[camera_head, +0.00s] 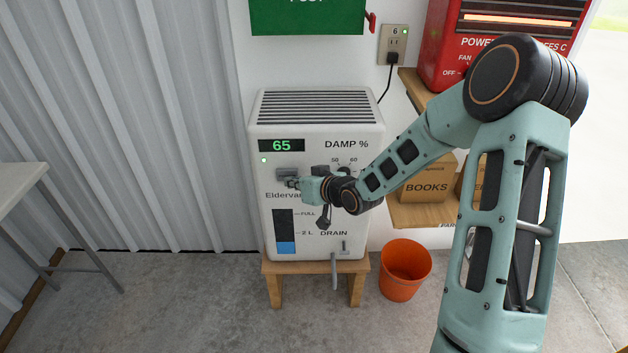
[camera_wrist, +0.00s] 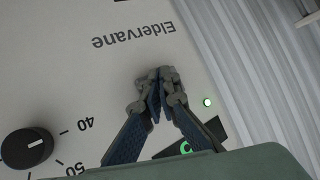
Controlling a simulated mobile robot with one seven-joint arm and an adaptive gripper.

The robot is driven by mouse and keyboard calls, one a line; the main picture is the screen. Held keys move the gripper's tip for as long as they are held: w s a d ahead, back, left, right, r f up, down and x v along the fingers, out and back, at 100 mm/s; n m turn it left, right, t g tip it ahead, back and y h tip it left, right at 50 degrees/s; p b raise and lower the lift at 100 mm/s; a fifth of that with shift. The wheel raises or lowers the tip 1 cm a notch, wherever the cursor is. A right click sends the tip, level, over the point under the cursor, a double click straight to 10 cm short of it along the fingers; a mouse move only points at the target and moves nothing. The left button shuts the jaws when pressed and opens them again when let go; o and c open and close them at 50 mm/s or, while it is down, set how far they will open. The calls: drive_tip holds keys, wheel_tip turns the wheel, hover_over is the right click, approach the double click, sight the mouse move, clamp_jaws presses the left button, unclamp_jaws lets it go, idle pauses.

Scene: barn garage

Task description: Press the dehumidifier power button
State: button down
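The dehumidifier (camera_head: 361,107) is a white box with a green "65" display (camera_head: 281,145) and a lit green lamp (camera_head: 264,160) on its front. A grey rectangular button (camera_head: 284,172) sits below the display, above the "Eldervane" lettering; it carries no readable power label. My gripper (camera_head: 291,184) is at the front panel, its fingertips at the lower part of this button. In the wrist view my gripper's fingers (camera_wrist: 163,76) are together and empty, between the lettering and the lit lamp (camera_wrist: 207,102), hiding the button. I cannot tell whether they touch it.
A dial (camera_wrist: 27,148) is on the panel beside the gripper. The dehumidifier stands on a wooden stool (camera_head: 275,287). An orange bucket (camera_head: 405,271) is on the floor at its right. Wooden shelves (camera_head: 410,216) hold boxes and a red heater (camera_head: 440,45). A table (camera_head: 20,190) stands at left.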

drive_tip(key=shift+s+b, duration=0.3)
drive_tip(key=shift+s, duration=2.55)
